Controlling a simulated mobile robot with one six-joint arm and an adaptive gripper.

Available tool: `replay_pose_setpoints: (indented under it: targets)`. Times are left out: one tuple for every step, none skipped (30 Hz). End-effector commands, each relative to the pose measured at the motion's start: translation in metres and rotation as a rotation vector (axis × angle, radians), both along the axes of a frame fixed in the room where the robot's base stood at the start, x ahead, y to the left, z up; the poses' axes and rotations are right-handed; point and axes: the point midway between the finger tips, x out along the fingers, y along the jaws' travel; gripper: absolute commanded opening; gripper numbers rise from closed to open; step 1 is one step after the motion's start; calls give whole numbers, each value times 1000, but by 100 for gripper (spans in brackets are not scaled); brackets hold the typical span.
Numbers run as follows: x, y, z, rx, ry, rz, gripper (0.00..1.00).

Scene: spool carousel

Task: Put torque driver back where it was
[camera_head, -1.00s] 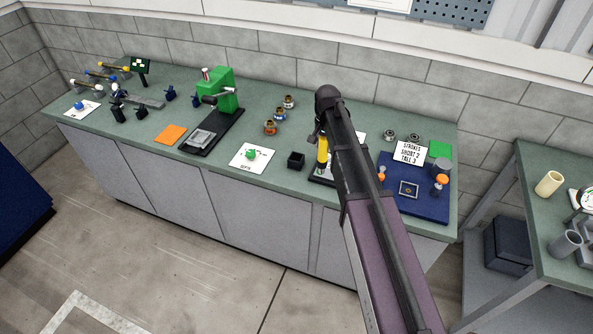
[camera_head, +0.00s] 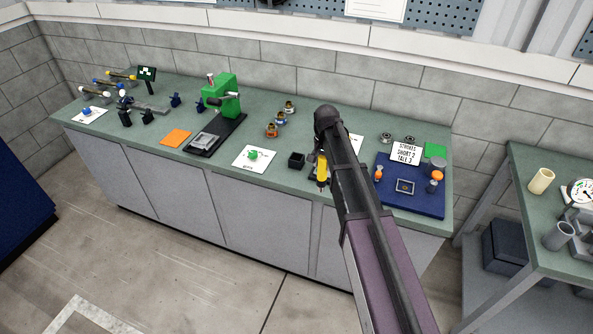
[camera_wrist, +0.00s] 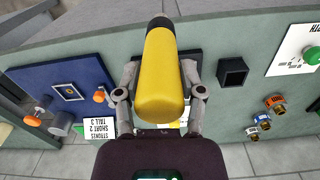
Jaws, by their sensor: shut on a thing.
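The torque driver is the yellow tool with a black end (camera_head: 321,168), held upright or nearly so above the bench's front edge. In the wrist view the yellow body (camera_wrist: 163,80) fills the middle. My gripper (camera_wrist: 160,72) is shut on it, one finger on each side. In the head view my dark arm hides most of the gripper. A dark base (camera_wrist: 196,62) shows behind the driver in the wrist view, mostly covered by it. I cannot tell whether the driver's lower end touches it.
A small black open box (camera_head: 297,160) stands just left of the driver. A blue mat (camera_head: 416,205) with orange-topped items and a strokes card (camera_head: 405,152) lies to the right. Ringed parts (camera_head: 280,121) and a green press (camera_head: 222,96) stand farther left. The green bench (camera_head: 215,165) has bare patches between them.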

Motion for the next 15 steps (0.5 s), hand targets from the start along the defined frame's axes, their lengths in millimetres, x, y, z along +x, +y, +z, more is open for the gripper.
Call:
replay_pose_setpoints:
  targets:
    - [0,0,-6,0,0,0,9]
    - [0,0,-8,0,0,0,9]
    - [0,0,-10,0,0,0,9]
    - [0,0,-12,0,0,0,9]
    - [0,0,-14,0,0,0,9]
    - [0,0,-17,0,0,0,9]
    - [0,0,-18,0,0,0,9]
    - [0,0,-20,0,0,0,9]
    - [0,0,-23,0,0,0,9]
    - [0,0,-27,0,0,0,9]
    - [0,0,-29,0,0,0,9]
    - [0,0,-32,0,0,0,9]
    - [0,0,-35,0,0,0,9]
    - [0,0,-38,0,0,0,9]
    - [0,0,-43,0,0,0,9]
